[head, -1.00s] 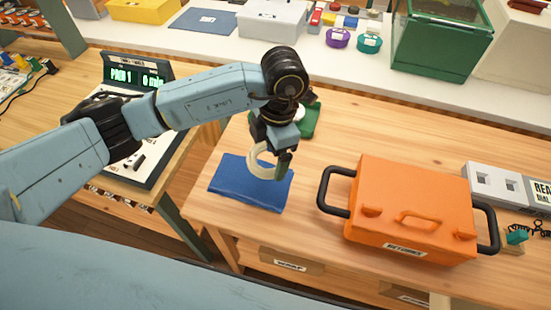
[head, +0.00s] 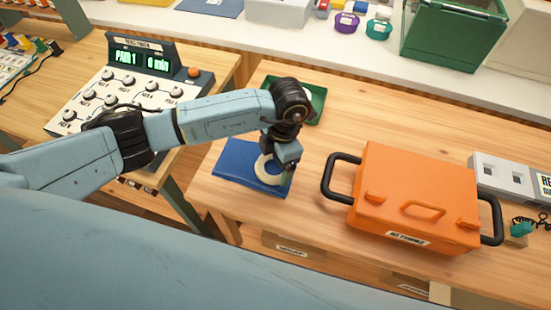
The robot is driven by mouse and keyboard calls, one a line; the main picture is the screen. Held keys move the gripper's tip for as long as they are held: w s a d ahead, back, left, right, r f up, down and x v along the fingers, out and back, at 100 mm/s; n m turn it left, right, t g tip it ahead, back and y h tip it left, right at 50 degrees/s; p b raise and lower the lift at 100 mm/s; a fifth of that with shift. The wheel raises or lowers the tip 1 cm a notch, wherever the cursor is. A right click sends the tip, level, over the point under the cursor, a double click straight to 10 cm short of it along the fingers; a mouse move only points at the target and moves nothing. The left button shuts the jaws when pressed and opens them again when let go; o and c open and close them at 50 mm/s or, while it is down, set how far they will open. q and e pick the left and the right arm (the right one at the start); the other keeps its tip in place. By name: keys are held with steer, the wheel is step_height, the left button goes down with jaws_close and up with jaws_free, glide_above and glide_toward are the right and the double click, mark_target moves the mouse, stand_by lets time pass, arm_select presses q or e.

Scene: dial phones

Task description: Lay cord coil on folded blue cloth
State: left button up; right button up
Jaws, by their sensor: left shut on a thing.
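The cord coil (head: 262,173) is a cream ring at the centre left of the head view. The folded blue cloth (head: 236,160) lies flat on the wooden table, near its left front corner. My left gripper (head: 288,180) points down over the right part of the cloth and is shut on the coil's right side. The coil appears low over the cloth or touching it; I cannot tell which. The gripper hides part of the coil and of the cloth's right side. My right gripper is not in view.
An orange case (head: 415,195) with black side handles stands right of the cloth. A green tray (head: 315,103) lies behind my left gripper. A grey dial console (head: 130,90) stands on the left table. The table's front edge is close to the cloth.

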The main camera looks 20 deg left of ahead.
arm_select(q)
steer(key=shift+f+b, duration=0.55)
steer(key=shift+s, duration=0.1)
steer(key=o, duration=0.8)
steer(key=shift+f, duration=0.1)
step_height(320, 180, up, 13)
steer(key=w+d+p, duration=0.1)
steer(key=shift+w+d, duration=0.15)
steer(key=shift+w, duration=0.05)
